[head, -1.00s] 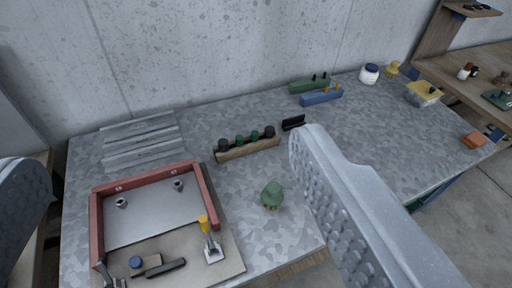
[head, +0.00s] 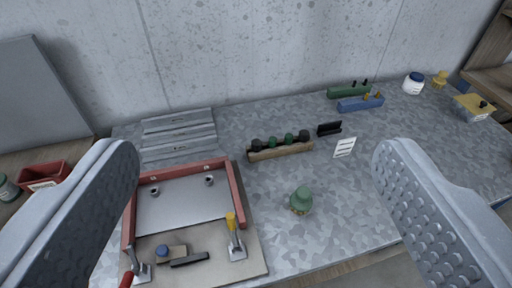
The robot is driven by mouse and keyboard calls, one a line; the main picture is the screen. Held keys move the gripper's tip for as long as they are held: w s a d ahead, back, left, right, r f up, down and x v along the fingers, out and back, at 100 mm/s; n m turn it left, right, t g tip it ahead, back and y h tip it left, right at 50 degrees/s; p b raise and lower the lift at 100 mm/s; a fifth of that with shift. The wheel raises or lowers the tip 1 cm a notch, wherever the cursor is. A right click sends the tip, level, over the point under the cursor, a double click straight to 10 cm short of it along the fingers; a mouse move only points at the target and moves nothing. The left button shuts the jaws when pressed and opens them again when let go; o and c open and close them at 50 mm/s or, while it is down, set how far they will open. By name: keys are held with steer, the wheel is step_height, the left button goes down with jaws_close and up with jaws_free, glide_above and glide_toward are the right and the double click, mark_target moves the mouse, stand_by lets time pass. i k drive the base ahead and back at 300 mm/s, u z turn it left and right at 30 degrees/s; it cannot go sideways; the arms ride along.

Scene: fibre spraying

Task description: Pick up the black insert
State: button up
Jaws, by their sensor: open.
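A wooden rack (head: 283,153) stands on the speckled grey table and holds several knob-like inserts. A black insert (head: 256,145) is at its left end, and another black insert (head: 304,137) is at its right end. Two green inserts (head: 272,142) stand between them. My gripper (head: 255,152) is open, with one finger on each side of the view. The rack shows between the fingers, farther off on the table. Nothing is held, and I see no finger touching an insert.
A green rounded piece (head: 301,198) stands in front of the rack. A black holder (head: 329,128) and white card (head: 345,147) are right of it. Blue and green blocks (head: 360,103) lie behind.

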mark_target(257, 143)
steer(key=k, duration=0.6)
steer(key=u, duration=0.5)
steer(key=i, duration=1.4)
steer(key=z, duration=0.35)
